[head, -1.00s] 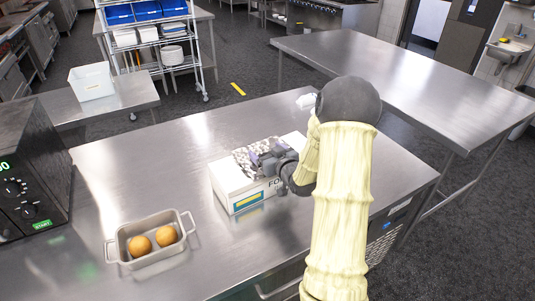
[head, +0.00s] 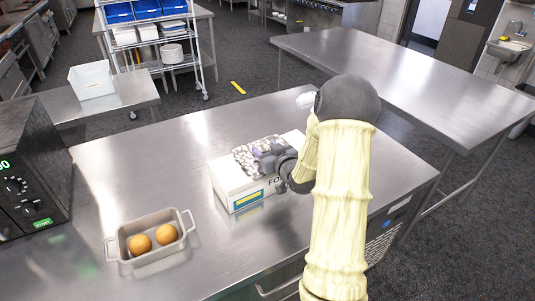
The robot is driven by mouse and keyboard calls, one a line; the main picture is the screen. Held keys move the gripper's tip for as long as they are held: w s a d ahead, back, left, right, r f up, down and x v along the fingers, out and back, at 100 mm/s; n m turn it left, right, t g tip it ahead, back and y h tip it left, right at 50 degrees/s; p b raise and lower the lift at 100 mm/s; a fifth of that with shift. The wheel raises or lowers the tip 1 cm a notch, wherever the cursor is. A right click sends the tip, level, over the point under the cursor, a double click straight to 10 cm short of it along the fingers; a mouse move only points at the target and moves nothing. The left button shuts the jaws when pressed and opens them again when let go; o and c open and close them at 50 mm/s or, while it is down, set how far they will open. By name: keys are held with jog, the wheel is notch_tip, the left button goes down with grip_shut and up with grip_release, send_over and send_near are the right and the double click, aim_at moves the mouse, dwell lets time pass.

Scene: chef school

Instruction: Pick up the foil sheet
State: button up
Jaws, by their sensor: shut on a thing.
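The foil sheet (head: 250,160) is a crinkled silvery-grey piece on top of a white box (head: 232,188) with a blue-and-yellow label and partly covered lettering. The box stands on the steel counter near its middle. My gripper (head: 268,160) is at the right part of the foil, just above the box top, and is shut on the foil. My arm comes in from the lower right and hides the right end of the box. Whether the foil is clear of the box cannot be told.
A metal pan (head: 150,260) with two round brown items stands at the counter's front left. A black oven-like appliance (head: 35,165) is at the far left. The steel counter (head: 140,165) is bare between them and the box. Another steel table (head: 400,75) stands behind right.

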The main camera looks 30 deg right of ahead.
aim_at(267, 149)
notch_tip(267, 149, up, 10)
dwell(0.6)
jog(key=shift+s, duration=0.1)
dwell(1.6)
